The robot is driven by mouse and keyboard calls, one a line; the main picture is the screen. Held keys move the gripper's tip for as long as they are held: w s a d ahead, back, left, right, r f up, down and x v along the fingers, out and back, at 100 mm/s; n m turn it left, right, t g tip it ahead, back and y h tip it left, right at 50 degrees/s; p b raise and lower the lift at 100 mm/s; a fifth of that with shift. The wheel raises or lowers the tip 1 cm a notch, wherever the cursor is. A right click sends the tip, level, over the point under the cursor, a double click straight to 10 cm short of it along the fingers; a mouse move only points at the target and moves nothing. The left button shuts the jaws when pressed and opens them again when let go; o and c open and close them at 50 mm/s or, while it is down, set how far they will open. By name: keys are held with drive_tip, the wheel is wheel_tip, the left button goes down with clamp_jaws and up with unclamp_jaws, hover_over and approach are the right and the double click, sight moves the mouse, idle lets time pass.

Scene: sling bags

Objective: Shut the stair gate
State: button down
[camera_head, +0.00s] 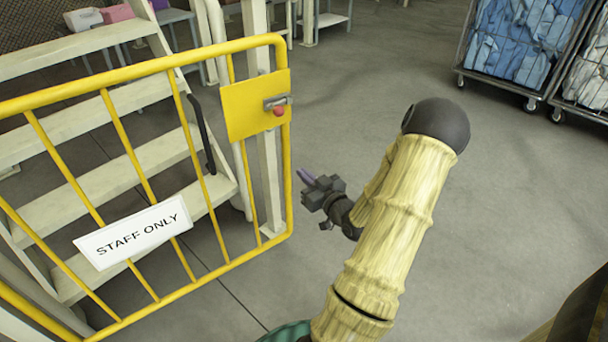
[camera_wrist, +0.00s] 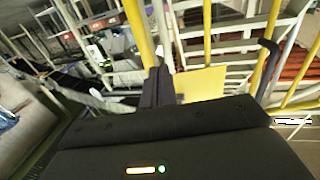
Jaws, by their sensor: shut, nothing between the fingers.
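The yellow stair gate (camera_head: 160,67) stands across the left of the head view, in front of the pale stairs (camera_head: 95,185). It carries a "STAFF ONLY" sign (camera_head: 134,232) and a yellow plate (camera_head: 245,112) with a latch and red knob (camera_head: 279,110) near its right end. A pale post (camera_head: 268,175) shows behind that end; I cannot tell how wide the gap is. My gripper (camera_head: 303,177) is shut and empty, just right of the gate's right upright, with no clear contact. In the wrist view, my fingers (camera_wrist: 160,78) point toward yellow bars (camera_wrist: 138,30) and the plate (camera_wrist: 201,84).
A black handle (camera_head: 203,132) is beside the stairs, behind the gate bars. Wire carts with blue cloth (camera_head: 525,40) and pale cloth (camera_head: 588,75) stand at the back right. The grey floor (camera_head: 500,200) right of my arm is clear.

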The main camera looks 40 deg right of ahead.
sight(277, 149)
drive_tip(key=w+b, duration=0.1)
drive_tip(key=w, duration=0.2)
drive_tip(key=w+d+b, duration=0.1)
drive_tip(key=w, duration=0.3)
drive_tip(key=w+b, duration=0.1)
drive_tip(key=w, duration=0.3)
drive_tip(key=shift+w+d, duration=0.25)
drive_tip(key=shift+d, duration=0.05)
